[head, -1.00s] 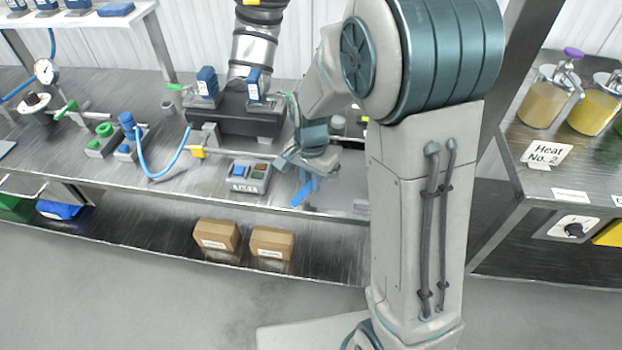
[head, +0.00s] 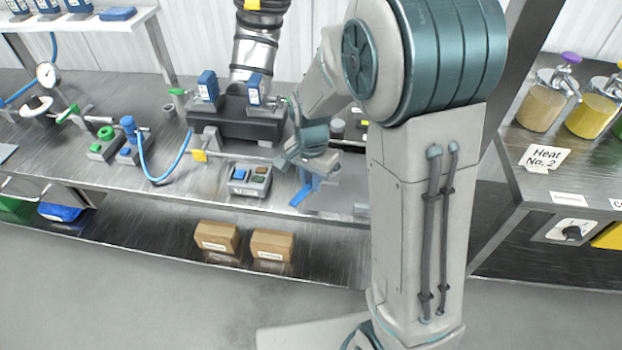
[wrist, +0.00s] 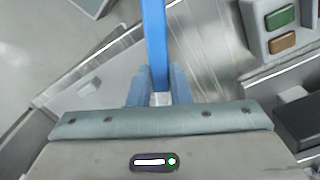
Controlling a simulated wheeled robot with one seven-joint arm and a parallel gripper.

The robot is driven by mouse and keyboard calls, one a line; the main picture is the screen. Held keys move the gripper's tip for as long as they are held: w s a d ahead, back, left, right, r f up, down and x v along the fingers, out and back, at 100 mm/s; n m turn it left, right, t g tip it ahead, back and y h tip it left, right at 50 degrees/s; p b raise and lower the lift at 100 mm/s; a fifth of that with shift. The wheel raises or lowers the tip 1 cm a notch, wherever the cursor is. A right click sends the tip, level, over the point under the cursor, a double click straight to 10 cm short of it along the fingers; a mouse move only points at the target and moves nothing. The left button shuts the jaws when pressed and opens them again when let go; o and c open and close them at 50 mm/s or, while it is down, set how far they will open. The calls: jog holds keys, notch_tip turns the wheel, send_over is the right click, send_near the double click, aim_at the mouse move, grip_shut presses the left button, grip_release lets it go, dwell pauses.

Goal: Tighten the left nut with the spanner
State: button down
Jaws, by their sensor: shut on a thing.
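A dark block with two blue-capped units (head: 236,121) stands behind the gripper. I cannot make out the left nut clearly.
A blue hose (head: 160,178) loops over the bench on the left. Two cartons (head: 216,237) lie on the lower shelf. A second table with jars (head: 541,107) stands at right.

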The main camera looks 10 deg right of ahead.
jog(key=shift+r, duration=0.2)
jog(key=shift+r+p, duration=1.5)
jog(key=shift+r, duration=0.35)
